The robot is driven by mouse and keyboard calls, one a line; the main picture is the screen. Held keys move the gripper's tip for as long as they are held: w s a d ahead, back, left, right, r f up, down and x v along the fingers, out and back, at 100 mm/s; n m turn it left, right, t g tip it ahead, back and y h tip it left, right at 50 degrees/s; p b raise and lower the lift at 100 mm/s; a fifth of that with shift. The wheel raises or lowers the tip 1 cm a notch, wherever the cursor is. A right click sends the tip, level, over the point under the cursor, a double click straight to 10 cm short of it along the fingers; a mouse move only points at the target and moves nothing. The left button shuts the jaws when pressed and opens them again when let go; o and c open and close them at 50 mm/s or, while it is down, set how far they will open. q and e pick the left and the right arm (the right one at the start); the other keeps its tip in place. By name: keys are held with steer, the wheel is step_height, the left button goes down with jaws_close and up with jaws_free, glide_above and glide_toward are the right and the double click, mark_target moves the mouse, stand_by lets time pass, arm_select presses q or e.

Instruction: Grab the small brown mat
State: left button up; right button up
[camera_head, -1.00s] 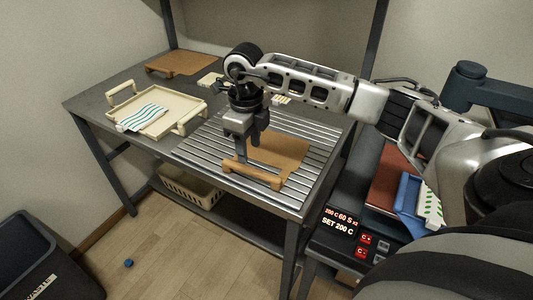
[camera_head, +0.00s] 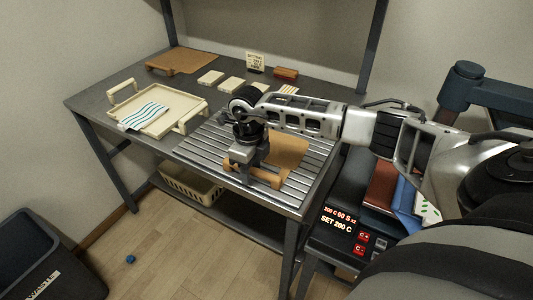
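A small brown board or mat (camera_head: 288,150) with a raised bar along its front edge lies on the slatted metal rack. My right gripper (camera_head: 243,178) points down at the left part of that front bar and hides some of it. The fingertips are low at the bar; whether they are closed around it cannot be made out. A larger brown board (camera_head: 182,60) lies at the back left of the table. My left gripper is out of view.
A cream tray (camera_head: 150,101) with a striped cloth (camera_head: 145,117) stands left of the rack (camera_head: 205,150). Cream blocks (camera_head: 211,77), a small sign (camera_head: 255,61) and a red-brown block (camera_head: 286,73) are behind. A press with a lit display (camera_head: 338,222) stands at right.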

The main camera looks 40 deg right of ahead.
jaws_close()
steer(key=shift+r, duration=0.15)
